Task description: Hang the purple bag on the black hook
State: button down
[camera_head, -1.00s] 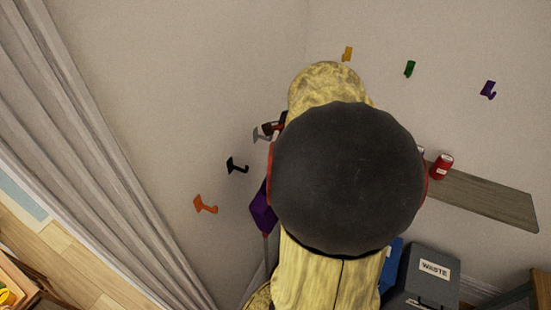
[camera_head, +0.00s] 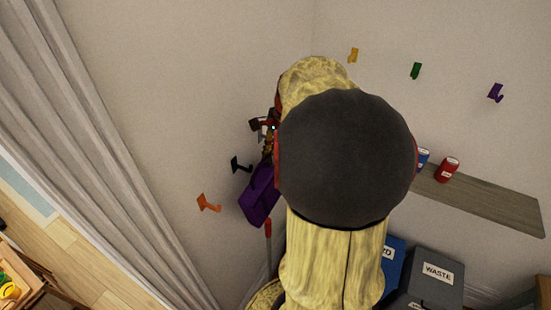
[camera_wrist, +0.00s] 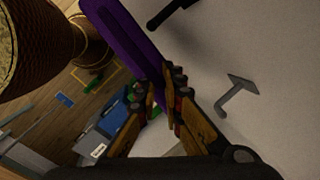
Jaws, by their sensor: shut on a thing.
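The purple bag (camera_head: 259,197) hangs below my gripper (camera_head: 268,128), close to the left wall in the head view. In the wrist view, my gripper (camera_wrist: 160,88) is shut on the purple bag (camera_wrist: 128,38), which extends up and left from the fingertips. The black hook (camera_head: 241,165) is on the left wall, just left of and above the bag's body in the head view. Part of the black hook (camera_wrist: 165,13) shows at the wrist view's top edge. Whether the bag touches the hook is unclear. My arm hides much of the gripper in the head view.
An orange hook (camera_head: 208,203) is lower left. A grey hook (camera_wrist: 236,94) is right of my fingers. Yellow (camera_head: 353,54), green (camera_head: 416,70) and purple (camera_head: 495,92) hooks are on the right wall, above a shelf (camera_head: 487,203) with cans. Bins (camera_head: 428,280) stand below.

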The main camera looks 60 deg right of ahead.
jog(key=w+f+b, duration=0.1)
jog(key=w+f, duration=0.2)
jog(key=w, duration=0.2)
jog(key=shift+w+a+f, duration=0.15)
jog(key=shift+a, duration=0.1)
dwell(0.7)
dwell(0.6)
jog(key=c, duration=2)
grip_release()
jog(key=shift+o, duration=0.8)
jog(key=v, duration=1.2)
jog(key=shift+f, duration=0.1)
